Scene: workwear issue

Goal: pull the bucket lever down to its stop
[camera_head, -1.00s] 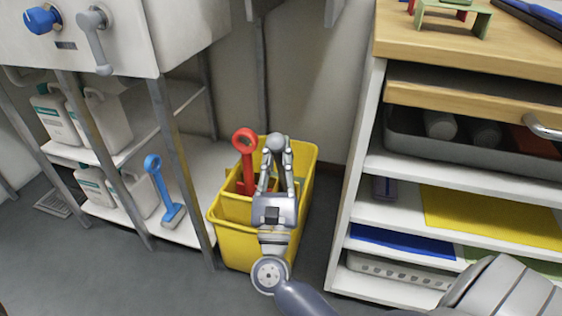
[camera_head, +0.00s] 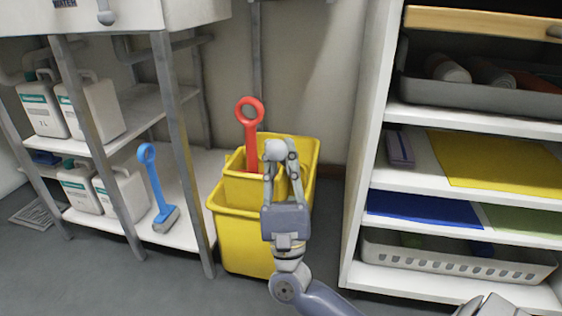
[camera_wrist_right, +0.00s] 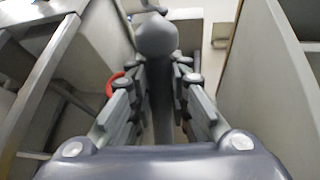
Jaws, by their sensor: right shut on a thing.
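The yellow bucket (camera_head: 240,240) stands on the floor between the rack and the shelf unit. Its grey lever has a round knob (camera_head: 275,150) that shows in front of the bucket's right part. My right gripper (camera_head: 281,154) is shut on the lever near its knob. In the right wrist view the lever's rod (camera_wrist_right: 162,115) runs between the two fingers, with the knob (camera_wrist_right: 156,36) just past the fingertips. The gripper and wrist hide the lower lever and its pivot. My left gripper is not in view.
A red ring-handled tool (camera_head: 249,125) stands in the bucket, left of my gripper. A metal rack (camera_head: 172,110) with white jugs (camera_head: 98,108) and a blue brush (camera_head: 155,185) is at left. A white shelf unit (camera_head: 362,140) is close on the right.

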